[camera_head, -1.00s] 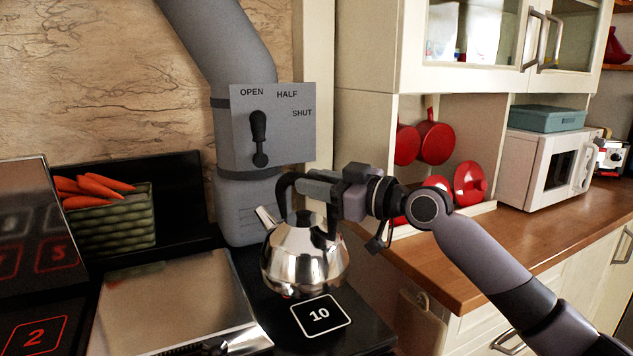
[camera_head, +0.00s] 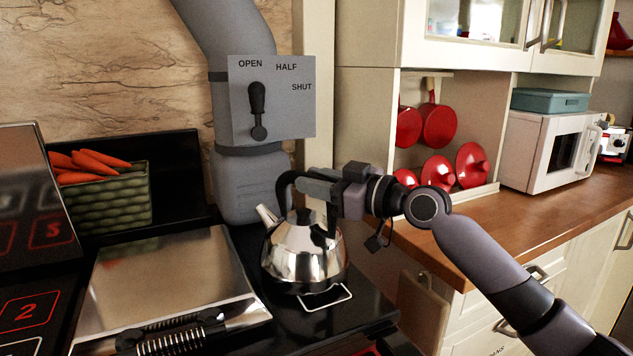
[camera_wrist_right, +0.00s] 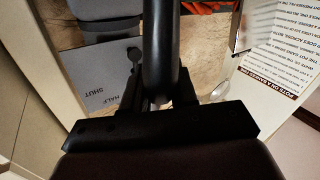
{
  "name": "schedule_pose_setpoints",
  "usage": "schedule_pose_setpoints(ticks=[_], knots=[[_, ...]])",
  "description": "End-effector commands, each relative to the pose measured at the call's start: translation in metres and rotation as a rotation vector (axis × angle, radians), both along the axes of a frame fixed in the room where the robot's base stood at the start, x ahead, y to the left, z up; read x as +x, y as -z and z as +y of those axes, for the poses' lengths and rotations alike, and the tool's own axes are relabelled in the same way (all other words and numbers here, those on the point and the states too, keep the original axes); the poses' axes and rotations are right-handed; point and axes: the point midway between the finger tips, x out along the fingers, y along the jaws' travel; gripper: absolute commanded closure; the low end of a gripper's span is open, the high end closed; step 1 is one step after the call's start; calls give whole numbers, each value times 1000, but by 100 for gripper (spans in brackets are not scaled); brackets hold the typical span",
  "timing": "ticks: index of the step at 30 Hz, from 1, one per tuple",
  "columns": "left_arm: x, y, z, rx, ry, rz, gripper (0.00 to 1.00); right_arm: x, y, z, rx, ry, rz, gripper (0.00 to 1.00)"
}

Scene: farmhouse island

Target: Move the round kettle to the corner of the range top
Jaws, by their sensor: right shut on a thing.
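The round kettle (camera_head: 303,255) is polished steel with a black handle and a short spout pointing left. It is upright over the black range top (camera_head: 372,312), near its right front corner, and covers most of the white-outlined mark there. Whether its base touches the surface is hard to tell. My right gripper (camera_head: 312,188) is shut on the kettle's handle from the right. In the right wrist view the black handle (camera_wrist_right: 160,50) runs between the fingers, and the kettle's body is hidden. My left gripper is not in view.
A steel lid (camera_head: 165,275) with a coiled handle lies left of the kettle. A grey flue with a lever panel (camera_head: 272,97) stands behind. Carrots sit in a green basket (camera_head: 108,198) at back left. The wooden counter (camera_head: 500,225) is on the right.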

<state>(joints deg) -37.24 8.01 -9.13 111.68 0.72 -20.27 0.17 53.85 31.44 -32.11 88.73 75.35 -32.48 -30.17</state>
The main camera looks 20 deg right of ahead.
Motion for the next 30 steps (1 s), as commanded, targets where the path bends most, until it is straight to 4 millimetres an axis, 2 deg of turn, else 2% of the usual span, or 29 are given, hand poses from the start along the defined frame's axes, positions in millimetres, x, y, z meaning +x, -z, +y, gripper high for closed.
schedule_pose_setpoints(ticks=[2,23,24,26,30], knots=[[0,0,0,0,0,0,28,-1,-7,0,8,1,-13,100],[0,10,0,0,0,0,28,-1,5,0,8,1,-13,100],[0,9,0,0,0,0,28,-1,4,0,8,1,-13,63],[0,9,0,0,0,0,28,0,4,0,8,1,-13,43],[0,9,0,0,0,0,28,0,7,0,4,0,-7,43]])
